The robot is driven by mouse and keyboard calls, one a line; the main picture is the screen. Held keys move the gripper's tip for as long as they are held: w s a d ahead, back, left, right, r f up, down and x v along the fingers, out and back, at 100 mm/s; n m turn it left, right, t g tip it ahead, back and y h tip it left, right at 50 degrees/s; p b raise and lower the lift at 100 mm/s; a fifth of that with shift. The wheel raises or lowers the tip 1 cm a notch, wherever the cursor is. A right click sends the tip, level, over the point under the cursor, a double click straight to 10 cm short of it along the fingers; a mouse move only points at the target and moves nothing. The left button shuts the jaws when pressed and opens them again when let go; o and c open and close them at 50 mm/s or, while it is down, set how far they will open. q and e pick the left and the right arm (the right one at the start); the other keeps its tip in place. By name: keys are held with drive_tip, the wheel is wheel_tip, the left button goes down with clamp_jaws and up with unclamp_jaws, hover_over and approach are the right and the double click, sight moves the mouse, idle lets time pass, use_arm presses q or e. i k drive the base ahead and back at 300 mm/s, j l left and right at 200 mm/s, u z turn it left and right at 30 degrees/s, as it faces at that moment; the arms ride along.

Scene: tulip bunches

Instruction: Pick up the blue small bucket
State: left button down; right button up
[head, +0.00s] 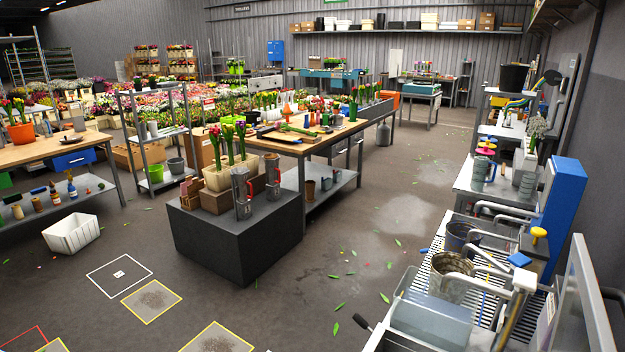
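A small dark bucket with a bluish tint (462,237) stands upright on the slatted metal rack at the right. It is the closest match I see to a blue small bucket, but its exact colour is hard to tell. A larger grey metal bucket (450,277) stands just in front of it on the same rack. Neither of my grippers shows in the head view.
The slatted rack (488,305) has curved metal taps (480,237) reaching over it. A tall blue cabinet (563,205) stands behind. A dark block (238,235) with tulips stands left of centre. The floor (370,260) between them is mostly clear.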

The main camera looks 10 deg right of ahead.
sight(458, 233)
drive_tip(key=i+j+u, duration=0.25)
drive_tip(key=i+j, duration=0.25)
drive_tip(key=j, duration=0.2)
drive_tip(key=i+j+u, duration=0.3)
drive_tip(key=i+j, duration=0.3)
drive_tip(key=i+z, duration=0.4)
drive_tip(key=i, duration=0.15)
drive_tip(key=i+j+z, duration=0.2)
drive_tip(key=i+z, duration=0.2)
drive_tip(key=i+l+z, duration=0.15)
drive_tip(key=i+z, duration=0.25)
drive_tip(key=i, duration=0.15)
drive_tip(key=i+z, duration=0.35)
drive_tip(key=i, duration=0.25)
drive_tip(key=i+j+z, duration=0.15)
drive_tip(key=i+z, duration=0.25)
drive_tip(key=i, duration=0.2)
